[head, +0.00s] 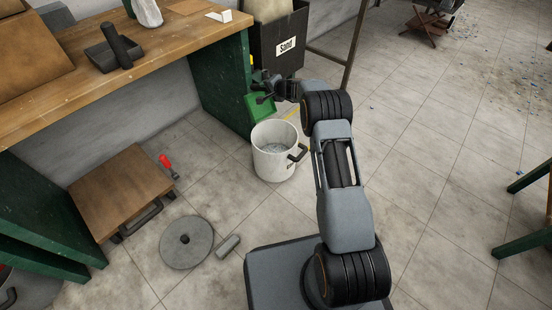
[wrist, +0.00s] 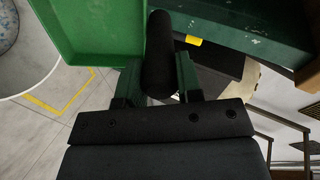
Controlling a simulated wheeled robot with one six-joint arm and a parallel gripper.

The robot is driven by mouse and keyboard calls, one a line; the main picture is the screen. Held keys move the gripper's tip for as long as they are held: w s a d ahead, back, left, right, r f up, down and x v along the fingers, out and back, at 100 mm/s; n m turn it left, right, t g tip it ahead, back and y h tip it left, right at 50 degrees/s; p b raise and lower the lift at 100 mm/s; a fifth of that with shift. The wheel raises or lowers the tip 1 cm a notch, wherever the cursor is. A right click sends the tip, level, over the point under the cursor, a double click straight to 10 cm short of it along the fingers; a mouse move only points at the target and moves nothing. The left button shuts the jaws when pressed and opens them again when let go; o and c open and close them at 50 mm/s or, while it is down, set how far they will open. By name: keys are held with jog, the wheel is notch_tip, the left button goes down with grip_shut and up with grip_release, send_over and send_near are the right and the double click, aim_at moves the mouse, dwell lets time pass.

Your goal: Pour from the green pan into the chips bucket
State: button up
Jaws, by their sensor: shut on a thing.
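My gripper (head: 268,88) is shut on the dark handle (wrist: 158,60) of the green pan. The green pan (head: 261,108) is held at the back left of the chips bucket, near its rim and close to the bench leg. It looks tilted in the head view. In the wrist view the pan (wrist: 100,30) fills the upper left, and no chips show on the part in view. The chips bucket (head: 270,165) is white, stands upright on the floor and holds grey chips. Part of its rim shows at the left of the wrist view (wrist: 40,75).
A green-legged workbench (head: 165,42) stands at left, its leg (head: 222,80) close behind the pan. A dark sand bin (head: 268,45) is behind. A grey disc (head: 187,242), a mallet (head: 228,246) and a red-handled tool (head: 167,164) lie on the floor.

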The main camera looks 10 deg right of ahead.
jog(key=shift+r+p, duration=0.95)
jog(key=shift+r, duration=1.55)
